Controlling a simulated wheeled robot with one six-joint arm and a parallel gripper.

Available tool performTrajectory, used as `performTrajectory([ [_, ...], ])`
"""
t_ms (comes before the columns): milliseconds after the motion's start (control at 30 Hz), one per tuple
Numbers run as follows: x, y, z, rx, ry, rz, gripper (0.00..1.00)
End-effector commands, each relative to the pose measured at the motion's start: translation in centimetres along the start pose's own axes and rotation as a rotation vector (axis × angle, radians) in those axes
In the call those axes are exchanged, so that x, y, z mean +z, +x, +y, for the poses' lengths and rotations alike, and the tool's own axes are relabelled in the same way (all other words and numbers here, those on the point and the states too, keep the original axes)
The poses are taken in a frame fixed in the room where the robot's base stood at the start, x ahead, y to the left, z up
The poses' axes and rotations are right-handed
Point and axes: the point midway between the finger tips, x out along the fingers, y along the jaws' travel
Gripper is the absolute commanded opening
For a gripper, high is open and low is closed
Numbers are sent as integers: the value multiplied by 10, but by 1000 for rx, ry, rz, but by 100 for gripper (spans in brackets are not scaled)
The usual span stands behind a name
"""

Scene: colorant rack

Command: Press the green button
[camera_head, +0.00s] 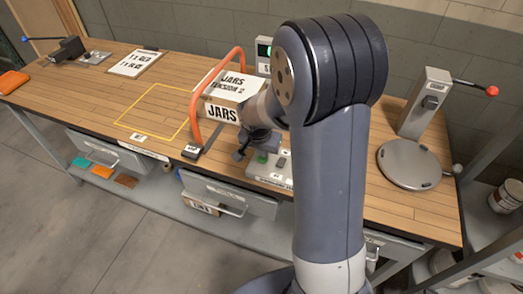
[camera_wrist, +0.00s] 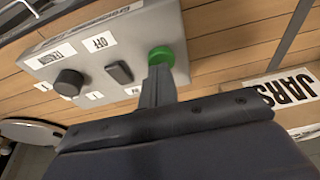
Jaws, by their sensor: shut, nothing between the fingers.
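The green button (camera_wrist: 162,55) sits at one end of a grey control box (camera_wrist: 185,25) in the wrist view. In the head view the green button (camera_head: 262,157) shows on the same box (camera_head: 280,172) near the bench's front edge. My gripper (camera_wrist: 158,72) is shut and empty. Its narrow fingertips overlap the lower edge of the button in the wrist view; I cannot tell whether they touch it. A dark knob (camera_wrist: 69,83) and a black rocker switch (camera_wrist: 119,72) are on the same box. In the head view my arm hides part of the area around the box.
An orange arched handle (camera_head: 194,103) and a box labelled JARS (camera_head: 222,112) stand left of and behind the control box. A round grey plate (camera_head: 409,164) and a post with a red-tipped lever (camera_head: 425,100) are to the right. The yellow-outlined bench area (camera_head: 155,112) is clear.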

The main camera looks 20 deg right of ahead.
Motion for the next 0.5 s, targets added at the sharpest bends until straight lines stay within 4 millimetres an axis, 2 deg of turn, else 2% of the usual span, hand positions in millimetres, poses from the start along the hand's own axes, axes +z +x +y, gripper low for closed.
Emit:
performTrajectory([
  [33,-9,-18,0,-7,2,9,0],
  [100,-18,-34,0,-13,5,17,0],
  [167,-15,-39,-1,-16,4,20,0],
  [500,-15,-103,-1,-17,2,21,0],
])
